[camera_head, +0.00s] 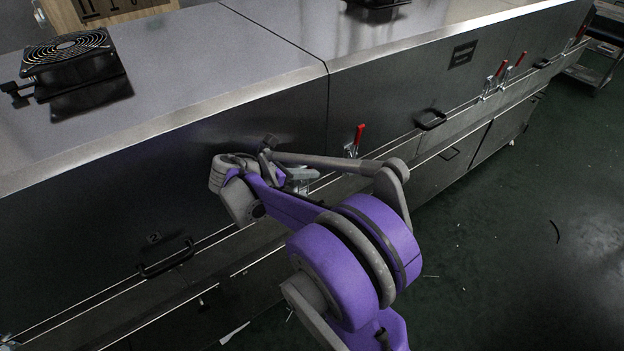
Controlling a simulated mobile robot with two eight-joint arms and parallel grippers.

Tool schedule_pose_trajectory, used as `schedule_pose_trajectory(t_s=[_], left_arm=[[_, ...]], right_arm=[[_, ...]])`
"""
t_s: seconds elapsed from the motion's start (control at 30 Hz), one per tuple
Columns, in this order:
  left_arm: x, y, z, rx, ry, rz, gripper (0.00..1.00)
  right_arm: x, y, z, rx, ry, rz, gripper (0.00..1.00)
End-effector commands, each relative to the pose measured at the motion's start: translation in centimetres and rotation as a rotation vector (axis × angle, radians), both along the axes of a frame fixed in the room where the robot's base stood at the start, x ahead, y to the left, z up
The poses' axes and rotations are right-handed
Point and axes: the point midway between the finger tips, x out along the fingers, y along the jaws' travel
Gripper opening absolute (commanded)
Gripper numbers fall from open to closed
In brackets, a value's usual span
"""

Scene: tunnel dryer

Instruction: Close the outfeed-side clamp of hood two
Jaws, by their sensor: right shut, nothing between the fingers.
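Hood two (110,205) is the grey metal hood at the left, with a small "2" on its front above a black handle (166,260). A silver clamp (301,176) sits low near its right end. My right arm covers much of this clamp, so I cannot tell its lever position. My right gripper (271,160) is shut and empty, just left of the clamp; whether it touches is unclear. Another clamp with a raised red handle (355,140) stands just right of the seam, on the neighbouring hood. My left gripper is not in view.
The neighbouring hood (400,85) has a black handle (431,120). More red-handled clamps (497,75) stand farther right. A fan (70,55) sits on the left hood top. The green floor (500,250) at right is mostly clear. A cart (600,45) stands at the far right.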

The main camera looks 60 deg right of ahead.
Motion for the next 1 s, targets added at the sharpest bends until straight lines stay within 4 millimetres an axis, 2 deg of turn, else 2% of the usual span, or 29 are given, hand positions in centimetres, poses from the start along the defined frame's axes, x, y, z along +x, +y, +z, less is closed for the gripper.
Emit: schedule_pose_trajectory(t_s=[0.3,1.0], left_arm=[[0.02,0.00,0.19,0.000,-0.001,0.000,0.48],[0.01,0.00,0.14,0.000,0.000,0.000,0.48]], right_arm=[[0.86,-0.36,0.56,0.000,0.000,0.000,0.00],[0.91,-0.35,0.52,0.001,0.000,0.000,0.00]])
